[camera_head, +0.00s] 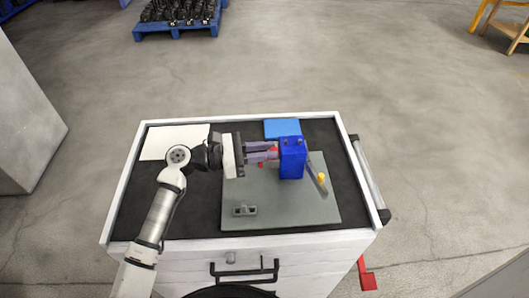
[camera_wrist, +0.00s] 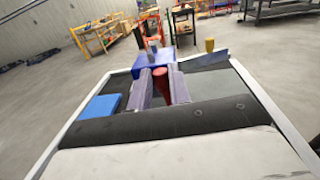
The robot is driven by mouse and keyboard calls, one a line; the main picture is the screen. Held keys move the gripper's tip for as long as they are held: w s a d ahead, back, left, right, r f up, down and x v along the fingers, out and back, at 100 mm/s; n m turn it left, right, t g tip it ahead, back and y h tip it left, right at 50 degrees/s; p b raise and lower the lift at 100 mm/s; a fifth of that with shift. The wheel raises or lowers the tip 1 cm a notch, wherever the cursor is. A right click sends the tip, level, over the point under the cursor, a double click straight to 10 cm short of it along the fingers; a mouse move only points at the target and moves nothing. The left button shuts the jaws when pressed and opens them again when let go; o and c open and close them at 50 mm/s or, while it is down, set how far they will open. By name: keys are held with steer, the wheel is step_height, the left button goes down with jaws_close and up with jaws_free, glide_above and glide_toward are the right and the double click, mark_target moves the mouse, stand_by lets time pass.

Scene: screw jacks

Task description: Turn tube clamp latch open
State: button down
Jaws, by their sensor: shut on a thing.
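The tube clamp seems to be the blue block (camera_head: 292,158) standing on a grey plate; it also shows in the wrist view (camera_wrist: 150,62). A red handle (camera_wrist: 173,86) on its near side in the wrist view appears to be the latch. My gripper (camera_head: 274,155) comes from the left in the head view, its purple-grey fingers level and reaching the block's left side. It is shut on the red handle, which lies between the fingers in the wrist view. The fingers hide most of the handle in the head view.
The grey plate (camera_head: 280,208) lies on a black-topped cart. A dark lever (camera_head: 313,172) with a yellow knob (camera_head: 321,178) is right of the block. A small grey bracket (camera_head: 244,210) lies at front. A blue box (camera_head: 282,127) and white sheet (camera_head: 173,141) are at the back.

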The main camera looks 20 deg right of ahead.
steer(key=shift+w+d+m+g+y+b, duration=0.1)
steer(key=shift+w+m+g+y+b, duration=0.3)
steer(key=shift+m+g+b, duration=0.85)
steer(key=shift+w+d+m+g+y+b, duration=0.1)
steer(key=shift+m+g+y+b, duration=0.65)
steer(key=shift+g, duration=0.9)
steer(key=c, duration=1.3)
jaws_free()
steer(key=b+v, duration=0.4)
steer(key=v, duration=1)
steer(key=shift+d, duration=0.1)
